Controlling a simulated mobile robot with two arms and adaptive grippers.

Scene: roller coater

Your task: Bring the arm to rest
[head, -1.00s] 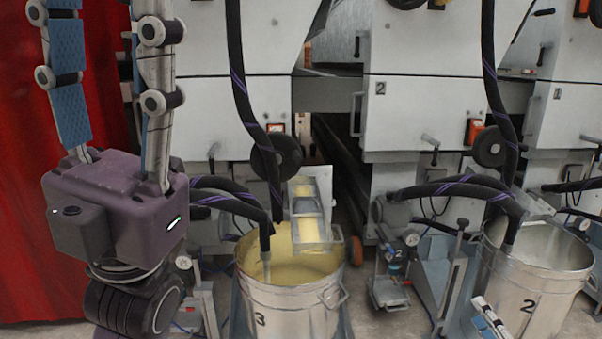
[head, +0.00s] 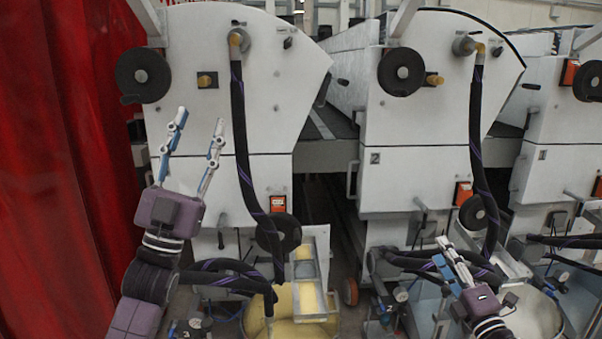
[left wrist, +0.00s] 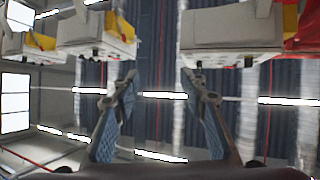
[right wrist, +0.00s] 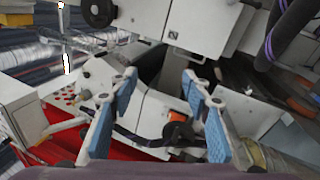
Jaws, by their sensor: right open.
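My left gripper (head: 200,122) is raised in front of the left machine, fingers pointing up, spread and empty. In the left wrist view its blue-padded fingers (left wrist: 158,75) stand apart with only the ceiling and overhead equipment behind them. My right gripper (head: 448,252) is at the lower right, above the right-hand bucket, fingers pointing up and to the left. In the right wrist view its fingers (right wrist: 159,75) are also apart with nothing between them. Each arm shows only in part.
White roller machines (head: 260,85) with dark handwheels (head: 401,72) and hanging black hoses (head: 243,150) fill the background. A bucket of yellow liquid (head: 297,331) stands below, and another bucket (head: 537,318) is partly behind my right gripper. A red curtain (head: 60,170) hangs on the left.

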